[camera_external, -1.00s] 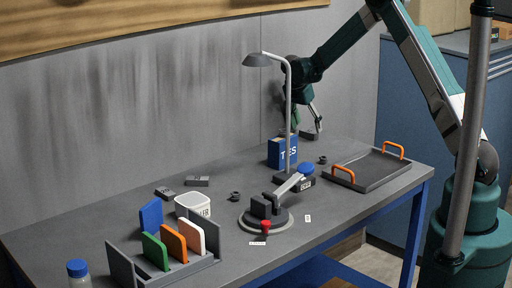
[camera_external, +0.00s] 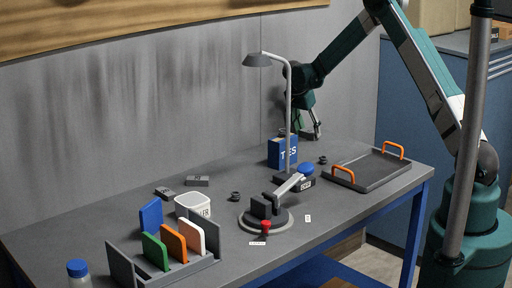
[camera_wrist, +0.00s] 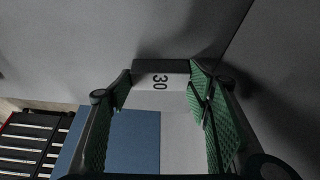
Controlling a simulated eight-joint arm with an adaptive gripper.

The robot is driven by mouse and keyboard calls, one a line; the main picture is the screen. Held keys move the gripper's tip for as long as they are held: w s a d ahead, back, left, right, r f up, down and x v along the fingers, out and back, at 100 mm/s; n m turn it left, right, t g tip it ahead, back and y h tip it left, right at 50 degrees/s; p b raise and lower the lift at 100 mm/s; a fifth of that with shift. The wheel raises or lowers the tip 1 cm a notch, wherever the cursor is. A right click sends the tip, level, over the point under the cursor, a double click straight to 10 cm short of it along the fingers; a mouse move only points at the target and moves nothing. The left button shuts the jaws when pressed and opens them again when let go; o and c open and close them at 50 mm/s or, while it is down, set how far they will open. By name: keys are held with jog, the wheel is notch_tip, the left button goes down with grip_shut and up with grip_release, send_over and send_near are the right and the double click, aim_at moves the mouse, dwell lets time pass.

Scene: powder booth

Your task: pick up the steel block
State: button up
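The steel block (camera_wrist: 147,80), a grey block with a dark edge and "30" on its pale face, sits between my fingertips in the wrist view. My gripper (camera_wrist: 160,88) has its green-padded fingers on both sides of the block and appears closed on it. In the external view my gripper (camera_external: 313,130) is at the back of the bench, behind the blue box (camera_external: 282,153) and right of the lamp post. There the block is small and hard to make out against the fingers.
A lamp (camera_external: 288,110) stands close to my gripper. A tray (camera_external: 377,170) with orange handles lies at the right. A clamp fixture (camera_external: 265,212), a white bin (camera_external: 193,204), a rack (camera_external: 123,265) and two grey blocks (camera_external: 198,181) (camera_external: 165,193) occupy the bench. The wall is behind.

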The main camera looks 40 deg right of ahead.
aim_at(308, 131)
jog(key=c, duration=0.5)
jog(key=shift+r+p, duration=0.35)
jog(key=shift+r, duration=4.7)
